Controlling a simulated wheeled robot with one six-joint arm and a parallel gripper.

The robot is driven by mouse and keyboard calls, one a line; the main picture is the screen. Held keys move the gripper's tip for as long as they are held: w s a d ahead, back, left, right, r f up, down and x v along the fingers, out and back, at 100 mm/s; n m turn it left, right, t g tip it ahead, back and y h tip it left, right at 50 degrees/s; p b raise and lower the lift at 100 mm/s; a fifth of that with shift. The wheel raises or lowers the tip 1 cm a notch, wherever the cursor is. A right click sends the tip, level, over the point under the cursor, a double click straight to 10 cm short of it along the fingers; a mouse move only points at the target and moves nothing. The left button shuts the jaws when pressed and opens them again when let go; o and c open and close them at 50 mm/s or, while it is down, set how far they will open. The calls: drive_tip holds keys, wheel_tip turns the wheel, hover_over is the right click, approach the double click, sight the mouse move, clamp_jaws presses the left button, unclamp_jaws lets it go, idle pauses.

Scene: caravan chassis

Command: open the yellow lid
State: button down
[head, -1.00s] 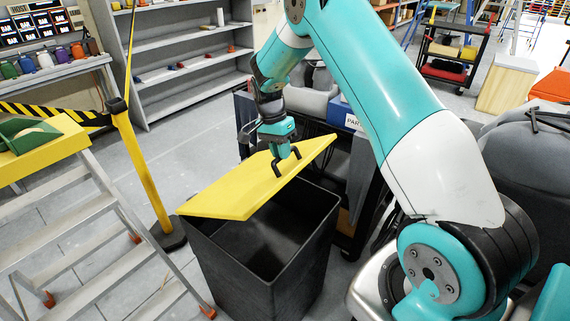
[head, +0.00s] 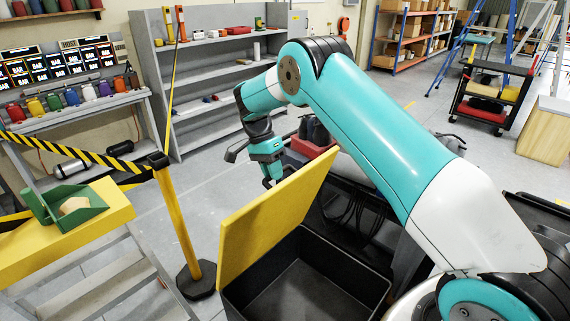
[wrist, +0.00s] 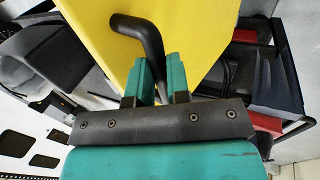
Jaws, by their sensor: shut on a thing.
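The yellow lid (head: 272,215) stands steeply tilted up on the dark bin (head: 340,272), and the bin's empty inside shows below it. My gripper (head: 268,175) is behind the lid's upper edge, and its fingertips are partly hidden by the lid in the head view. In the wrist view the teal fingers (wrist: 154,78) are shut on the black handle (wrist: 146,36), which is fixed to the lid's yellow face (wrist: 180,22).
A yellow post (head: 180,215) with striped tape stands left of the bin. A yellow-topped step ladder (head: 75,235) holds a green scoop (head: 75,205). Grey shelves (head: 205,100) stand behind. A black cart (head: 490,95) is at the far right. Grey floor lies open between.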

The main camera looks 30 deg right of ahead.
drive_tip(key=shift+w+a+f+p, duration=0.1)
drive_tip(key=shift+w+f+p, duration=0.05)
drive_tip(key=shift+w+p, duration=0.2)
drive_tip(key=shift+w+a+f+p, duration=0.1)
drive_tip(key=shift+w+p, duration=0.1)
drive_tip(key=shift+w, duration=0.2)
